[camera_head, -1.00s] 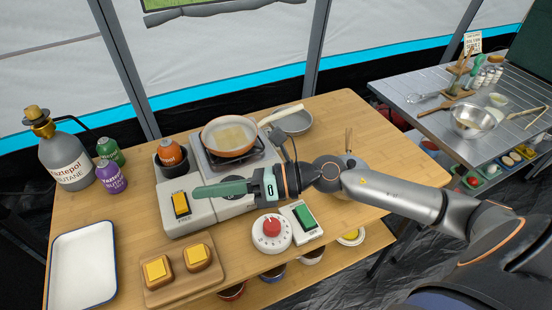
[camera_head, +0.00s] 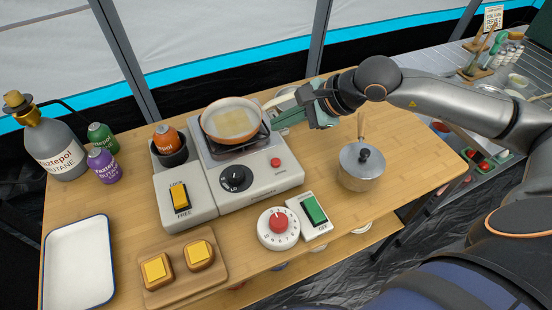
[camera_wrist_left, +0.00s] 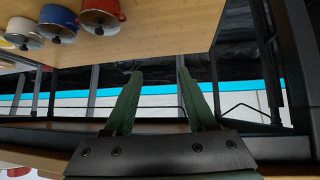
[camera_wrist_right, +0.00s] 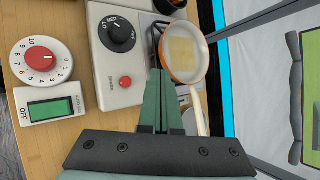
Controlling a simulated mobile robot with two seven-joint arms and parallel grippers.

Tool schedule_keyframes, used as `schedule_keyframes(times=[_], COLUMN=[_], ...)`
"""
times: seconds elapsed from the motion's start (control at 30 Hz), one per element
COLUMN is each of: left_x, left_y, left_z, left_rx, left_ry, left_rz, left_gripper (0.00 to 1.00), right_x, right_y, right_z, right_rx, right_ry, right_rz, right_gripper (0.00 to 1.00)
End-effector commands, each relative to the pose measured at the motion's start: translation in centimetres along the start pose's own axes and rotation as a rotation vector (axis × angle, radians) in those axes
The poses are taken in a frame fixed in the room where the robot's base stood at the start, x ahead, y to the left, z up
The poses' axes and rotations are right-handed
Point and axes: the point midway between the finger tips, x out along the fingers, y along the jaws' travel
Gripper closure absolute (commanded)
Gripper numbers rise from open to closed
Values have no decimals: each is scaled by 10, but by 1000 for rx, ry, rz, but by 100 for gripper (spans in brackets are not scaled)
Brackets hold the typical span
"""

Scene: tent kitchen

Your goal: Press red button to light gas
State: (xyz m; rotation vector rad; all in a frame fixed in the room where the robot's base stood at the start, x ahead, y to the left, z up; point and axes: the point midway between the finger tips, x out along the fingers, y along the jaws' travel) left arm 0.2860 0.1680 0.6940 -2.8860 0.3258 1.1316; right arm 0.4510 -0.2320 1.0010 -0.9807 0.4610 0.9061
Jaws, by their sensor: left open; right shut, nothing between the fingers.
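The small red button (camera_head: 275,162) is on the front right of the white gas stove (camera_head: 262,186), right of the black knob (camera_head: 235,178). It also shows in the right wrist view (camera_wrist_right: 125,82), left of my fingertips. My right gripper (camera_head: 277,124) is shut and empty, at the stove's back right near the frying pan's handle, behind the button and apart from it. Its closed fingers (camera_wrist_right: 158,78) show in the right wrist view. My left gripper (camera_wrist_left: 158,74) is open and empty, seen only in its wrist view, with the tabletop's edge and pots nearby.
A frying pan (camera_head: 232,120) with a square piece of food sits on the burner. A lidded pot (camera_head: 360,168) stands right of the stove. A timer with a red dial (camera_head: 278,226) and a green switch (camera_head: 314,210) lie in front. A yellow switch (camera_head: 180,197) is left.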

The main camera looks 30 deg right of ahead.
Motion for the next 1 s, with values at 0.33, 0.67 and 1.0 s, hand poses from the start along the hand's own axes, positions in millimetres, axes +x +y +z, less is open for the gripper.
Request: schedule_keyframes(times=[0.33,0.67,1.0], left_x=[6,20,39], left_y=[0,1,18], left_z=[7,23,15], left_rx=[0,0,8], left_ry=[-1,-15,5], left_rz=[0,6,48], left_gripper=[44,44,44], right_x=[14,47,63], right_y=[11,34,46], right_z=[-10,-33,-45], right_rx=[3,4,3], right_ry=[-1,-2,-3], right_rz=[3,3,1], right_gripper=[100,100,100])
